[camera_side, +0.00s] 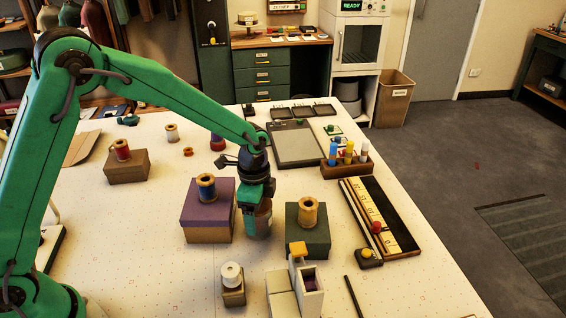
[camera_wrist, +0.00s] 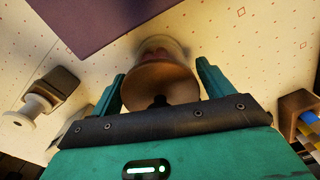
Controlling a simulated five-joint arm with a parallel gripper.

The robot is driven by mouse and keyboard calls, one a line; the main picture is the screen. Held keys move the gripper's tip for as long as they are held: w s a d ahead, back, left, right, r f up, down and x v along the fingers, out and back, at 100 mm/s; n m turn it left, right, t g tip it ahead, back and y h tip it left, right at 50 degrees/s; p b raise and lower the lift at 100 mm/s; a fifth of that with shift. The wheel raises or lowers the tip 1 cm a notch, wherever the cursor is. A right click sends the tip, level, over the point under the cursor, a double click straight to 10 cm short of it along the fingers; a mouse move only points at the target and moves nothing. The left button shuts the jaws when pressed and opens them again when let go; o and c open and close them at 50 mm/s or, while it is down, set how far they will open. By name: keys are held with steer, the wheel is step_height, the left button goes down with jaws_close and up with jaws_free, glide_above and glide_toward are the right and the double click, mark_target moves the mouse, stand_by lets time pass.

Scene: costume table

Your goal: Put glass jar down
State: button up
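The glass jar (camera_side: 264,222) shows in the side view below my gripper (camera_side: 257,200), between the purple-topped box and the green-topped box. It looks upright, with its base at or very close to the table top; I cannot tell if it touches. In the wrist view the jar's round brown lid (camera_wrist: 160,82) sits between the two fingers of my gripper (camera_wrist: 162,82), which close in on its sides. The jar body (camera_wrist: 163,47) shows beyond the lid. My gripper partly hides the jar in the side view.
The purple-topped box (camera_side: 209,205) with a blue spool stands close left, the green-topped box (camera_side: 307,239) with a tan spool close right. A white spool on a small block (camera_side: 232,285) is in front. Table is clear at front left.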

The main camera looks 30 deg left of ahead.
steer(key=shift+o, duration=0.4)
steer(key=shift+r, duration=0.15)
step_height(320, 180, up, 12)
stand_by(0.6)
stand_by(0.4)
steer(key=shift+s+a+r, duration=0.25)
steer(key=shift+a+r, duration=0.05)
steer(key=shift+r, duration=0.1)
steer(key=s+a+r+n+t, duration=0.3)
steer(key=s+a+r+n, duration=0.35)
steer(key=s+r, duration=0.2)
steer(key=s+a+n+t, duration=0.1)
steer(key=s+a+n, duration=0.1)
steer(key=s, duration=0.4)
steer(key=s+a+n+t, duration=0.1)
steer(key=s+a+n, duration=0.2)
steer(key=s+n, duration=0.2)
steer(key=shift+s+a+f+t, duration=0.15)
steer(key=shift+s+f+t, duration=0.25)
steer(key=shift+s, duration=0.85)
